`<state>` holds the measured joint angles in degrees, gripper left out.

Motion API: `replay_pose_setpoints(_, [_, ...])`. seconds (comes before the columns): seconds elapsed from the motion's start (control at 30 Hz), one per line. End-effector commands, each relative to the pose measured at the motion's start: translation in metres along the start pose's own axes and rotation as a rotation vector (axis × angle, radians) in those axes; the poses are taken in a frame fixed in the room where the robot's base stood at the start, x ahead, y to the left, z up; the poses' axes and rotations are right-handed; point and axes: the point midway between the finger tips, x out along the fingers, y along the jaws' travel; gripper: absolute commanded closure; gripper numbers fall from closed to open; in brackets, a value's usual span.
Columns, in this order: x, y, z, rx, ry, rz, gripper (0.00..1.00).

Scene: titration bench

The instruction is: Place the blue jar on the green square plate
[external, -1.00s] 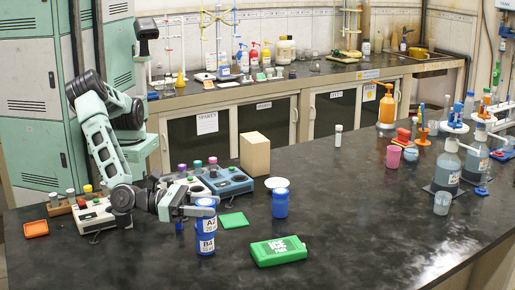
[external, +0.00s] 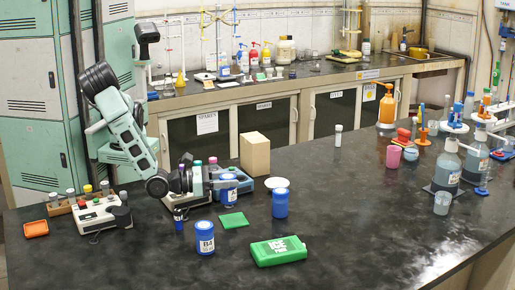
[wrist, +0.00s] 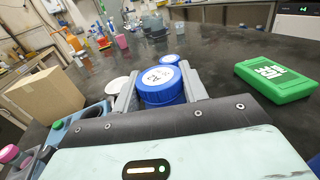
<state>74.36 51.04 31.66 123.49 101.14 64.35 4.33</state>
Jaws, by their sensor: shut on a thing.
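My gripper (wrist: 158,92) is shut on a blue jar with a white lid label (wrist: 160,84), its jaws on either side of it. In the external view the held blue jar (external: 229,195) appears raised behind and above the green square plate (external: 234,221). The plate lies flat and bare on the dark bench. A second blue jar (external: 205,240), labelled B4, stands upright in front and left of the plate. A third blue jar (external: 280,205) stands to its right. The plate is hidden in the wrist view.
A green box (external: 279,251) lies in front and right of the plate. A white round dish (external: 277,183) is behind the third jar. A cardboard box (external: 255,154) and grey-blue device (external: 240,183) stand behind. The bench's right middle is clear.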

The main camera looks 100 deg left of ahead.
Motion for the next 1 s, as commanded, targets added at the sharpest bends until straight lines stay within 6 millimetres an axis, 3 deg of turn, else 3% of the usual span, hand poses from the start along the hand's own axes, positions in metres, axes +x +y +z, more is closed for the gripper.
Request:
replay_pose_setpoints(0.37, [0.000,-0.001,-0.044,0.002,-0.001,-0.001,0.79])
replay_pose_setpoints(0.77, [0.000,-0.001,-0.050,-0.001,0.000,-0.001,0.79])
replay_pose_setpoints(0.8, [0.000,-0.001,-0.051,-0.001,0.000,-0.001,0.54])
replay_pose_setpoints(0.87, [0.000,-0.001,-0.050,-0.002,0.000,-0.001,0.38])
replay_pose_setpoints(1.0, [0.000,-0.001,-0.050,-0.001,0.000,-0.001,0.35])
